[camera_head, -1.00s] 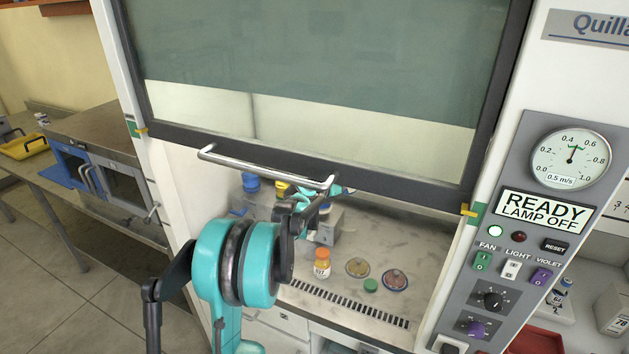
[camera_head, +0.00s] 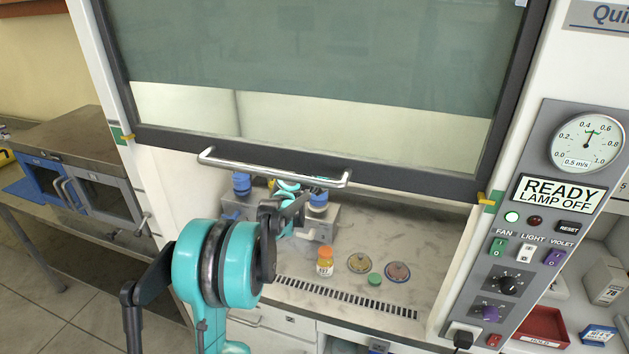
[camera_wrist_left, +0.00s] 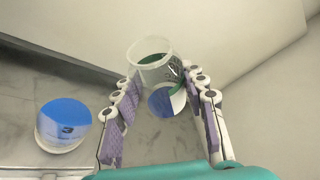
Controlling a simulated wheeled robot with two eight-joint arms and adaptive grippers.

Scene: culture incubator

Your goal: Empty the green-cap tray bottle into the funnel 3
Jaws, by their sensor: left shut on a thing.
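My left gripper (camera_wrist_left: 163,82) is shut on a clear, open-mouthed bottle (camera_wrist_left: 153,54) with green inside or around it, seen between the fingers in the left wrist view. A blue-and-white round part (camera_wrist_left: 166,101) shows just below it; I cannot tell what it belongs to. In the head view the gripper is over the grey rack (camera_head: 325,229) inside the cabinet, and the bottle cannot be made out. Blue-topped vessels stand at the rack's left (camera_head: 241,184) and right (camera_head: 318,199). One blue-topped vessel (camera_wrist_left: 63,123) is left of the fingers. Funnel 3 cannot be identified for certain.
A green cap (camera_head: 375,279) lies on the counter beside two round dishes (camera_head: 359,263) (camera_head: 397,272) and an orange-capped bottle (camera_head: 325,262). The sash handle (camera_head: 270,168) hangs above my arm. The right counter is clear.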

